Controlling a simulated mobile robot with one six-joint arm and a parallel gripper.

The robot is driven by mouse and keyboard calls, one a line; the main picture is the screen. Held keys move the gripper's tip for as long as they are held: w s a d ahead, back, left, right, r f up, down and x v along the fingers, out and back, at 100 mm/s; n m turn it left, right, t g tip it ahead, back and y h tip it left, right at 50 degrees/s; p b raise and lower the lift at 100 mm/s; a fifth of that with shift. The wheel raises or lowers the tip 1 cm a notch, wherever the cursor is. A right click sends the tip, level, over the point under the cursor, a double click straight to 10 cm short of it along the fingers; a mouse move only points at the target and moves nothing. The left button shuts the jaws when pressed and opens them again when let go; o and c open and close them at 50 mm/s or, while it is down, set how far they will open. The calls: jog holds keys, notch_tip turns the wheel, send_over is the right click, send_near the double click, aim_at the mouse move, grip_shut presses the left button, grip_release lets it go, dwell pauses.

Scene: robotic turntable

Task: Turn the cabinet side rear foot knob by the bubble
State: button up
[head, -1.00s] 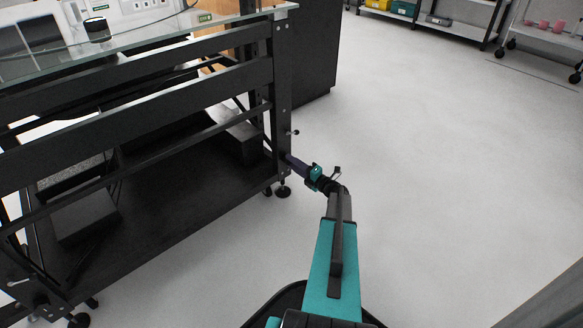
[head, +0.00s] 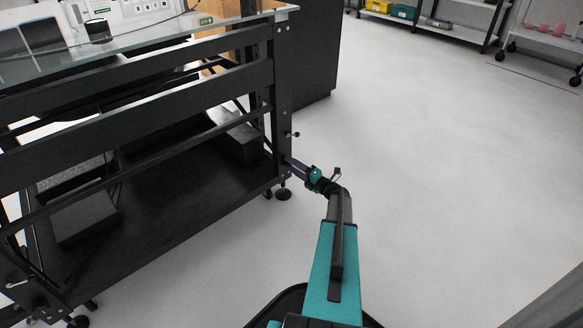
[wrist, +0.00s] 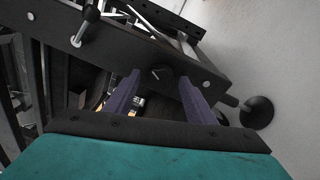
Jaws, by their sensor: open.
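A dark knob (wrist: 160,73) with a pale line on its face sits low on the black table leg. In the wrist view it lies between my fingertips, with no clear contact. My gripper (wrist: 158,79) is open, its two purple fingers on either side of the knob. In the head view my gripper (head: 289,161) reaches the lower part of the leg, just above the round levelling foot (head: 283,194), and hides the knob. That foot also shows in the wrist view (wrist: 257,112). The small green bubble level (head: 206,21) lies on the glass top; its bubble is too small to read.
A lever with a rounded end (wrist: 88,20) sticks out of the leg above the knob; it also shows in the head view (head: 295,134). The table's lower shelf (head: 150,215) holds dark boxes. The floor to the right is clear, with shelving (head: 440,22) far behind.

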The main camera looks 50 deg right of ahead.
jog(key=shift+d, duration=0.1)
jog(key=s+p, duration=0.4)
jog(key=s, duration=0.9)
jog(key=shift+s+f+p, duration=0.35)
jog(key=shift+s+p, duration=0.05)
jog(key=shift+w, duration=0.1)
